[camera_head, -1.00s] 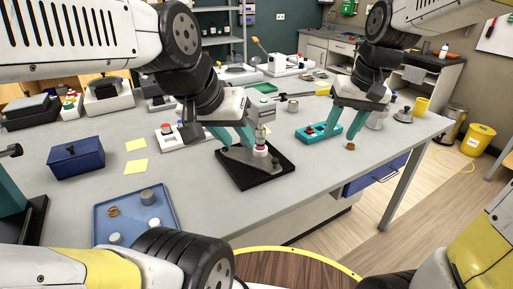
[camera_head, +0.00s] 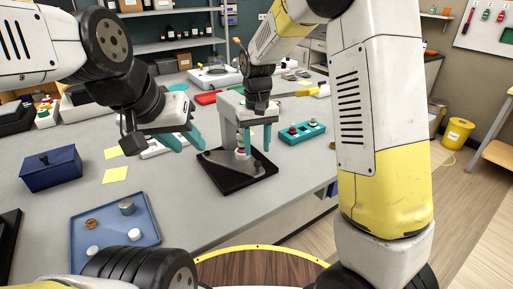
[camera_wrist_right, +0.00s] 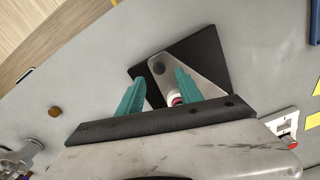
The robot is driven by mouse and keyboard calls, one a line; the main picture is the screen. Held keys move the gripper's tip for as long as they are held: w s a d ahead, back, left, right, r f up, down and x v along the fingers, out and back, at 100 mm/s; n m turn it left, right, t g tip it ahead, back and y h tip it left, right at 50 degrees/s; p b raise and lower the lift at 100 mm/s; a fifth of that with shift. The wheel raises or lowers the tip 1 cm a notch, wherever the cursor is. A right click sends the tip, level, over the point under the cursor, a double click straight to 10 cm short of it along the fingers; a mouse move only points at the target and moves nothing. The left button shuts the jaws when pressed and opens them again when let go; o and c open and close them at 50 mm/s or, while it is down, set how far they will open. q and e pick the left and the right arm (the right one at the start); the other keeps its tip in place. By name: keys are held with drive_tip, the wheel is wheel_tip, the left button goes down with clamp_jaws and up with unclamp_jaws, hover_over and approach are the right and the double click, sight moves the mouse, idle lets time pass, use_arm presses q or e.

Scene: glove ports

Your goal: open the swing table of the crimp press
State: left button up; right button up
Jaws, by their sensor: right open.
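The crimp press stands on a black base plate (camera_head: 232,185) in the middle of the bench. Its grey swing table (camera_head: 218,157) is a flat plate low over the base, and a small white and red piece (camera_head: 240,152) sits on it. The swing table also shows in the right wrist view (camera_wrist_right: 205,74). My right gripper (camera_head: 257,145) is open, pointing down at the press, its teal fingers apart. In the right wrist view the white and red piece is between or below the fingers; contact cannot be told. My left gripper (camera_head: 188,142) is open and empty, left of the press.
A blue tray (camera_head: 79,225) with small parts and a blue box (camera_head: 52,170) are on the left, with yellow notes (camera_head: 115,176) nearby. A teal block (camera_head: 300,133) with parts stands right of the press. Bench in front of the press is clear.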

sight(257, 161)
drive_tip(key=shift+f, duration=2.35)
drive_tip(key=shift+c, duration=0.4)
clamp_jaws()
